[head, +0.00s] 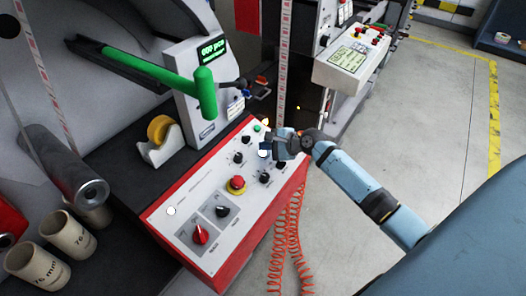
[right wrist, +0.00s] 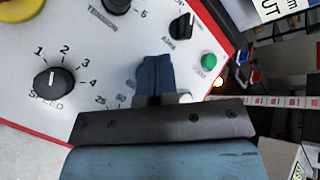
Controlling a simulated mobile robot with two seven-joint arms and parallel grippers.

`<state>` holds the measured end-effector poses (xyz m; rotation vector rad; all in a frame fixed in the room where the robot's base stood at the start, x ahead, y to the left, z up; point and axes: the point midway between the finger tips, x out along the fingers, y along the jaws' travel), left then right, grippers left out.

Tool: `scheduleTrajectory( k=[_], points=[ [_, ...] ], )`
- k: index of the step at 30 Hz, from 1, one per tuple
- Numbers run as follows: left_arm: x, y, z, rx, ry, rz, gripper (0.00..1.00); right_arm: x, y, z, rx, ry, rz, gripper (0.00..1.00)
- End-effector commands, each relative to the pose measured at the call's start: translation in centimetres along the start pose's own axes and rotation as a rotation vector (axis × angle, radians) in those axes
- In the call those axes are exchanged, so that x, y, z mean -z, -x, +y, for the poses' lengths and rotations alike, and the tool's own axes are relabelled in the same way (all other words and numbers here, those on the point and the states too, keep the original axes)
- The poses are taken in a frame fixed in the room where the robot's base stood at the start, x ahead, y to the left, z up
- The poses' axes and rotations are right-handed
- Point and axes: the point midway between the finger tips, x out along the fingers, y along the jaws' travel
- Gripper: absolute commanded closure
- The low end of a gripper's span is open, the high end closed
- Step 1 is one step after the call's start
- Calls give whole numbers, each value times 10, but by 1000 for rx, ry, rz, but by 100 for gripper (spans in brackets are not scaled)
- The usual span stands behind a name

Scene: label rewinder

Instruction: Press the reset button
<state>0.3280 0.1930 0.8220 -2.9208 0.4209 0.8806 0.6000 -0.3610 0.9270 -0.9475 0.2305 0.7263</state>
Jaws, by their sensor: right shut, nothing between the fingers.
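The red-edged white control panel (head: 203,189) faces up and carries several knobs and buttons. A green button (head: 257,128) sits at its far end and also shows in the right wrist view (right wrist: 208,60). A white round button (head: 171,211) sits at the near left edge. My right gripper (head: 268,147) is shut and empty, over the far right part of the panel; its dark fingers (right wrist: 155,70) point at the panel. A pale round part (right wrist: 185,97) beside the fingers is mostly hidden by the gripper. I cannot read which button is labelled reset, nor tell whether the fingertips touch the panel.
A red mushroom button (head: 237,183), a red rotary switch (head: 200,234) and black knobs, including the speed knob (right wrist: 54,82), stand up from the panel. A green bar (head: 150,77) reaches over the left side. A coiled red hose (head: 287,240) hangs in front. Floor at right is clear.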

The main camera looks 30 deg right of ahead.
Motion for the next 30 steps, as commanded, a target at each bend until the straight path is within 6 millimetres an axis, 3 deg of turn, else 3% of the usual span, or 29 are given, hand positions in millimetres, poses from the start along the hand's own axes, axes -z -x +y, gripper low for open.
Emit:
scheduleTrajectory(
  k=[30],
  points=[
    [3,2,0,0,0,1,35,4,-6,4,0,0,0,100]
  ],
)
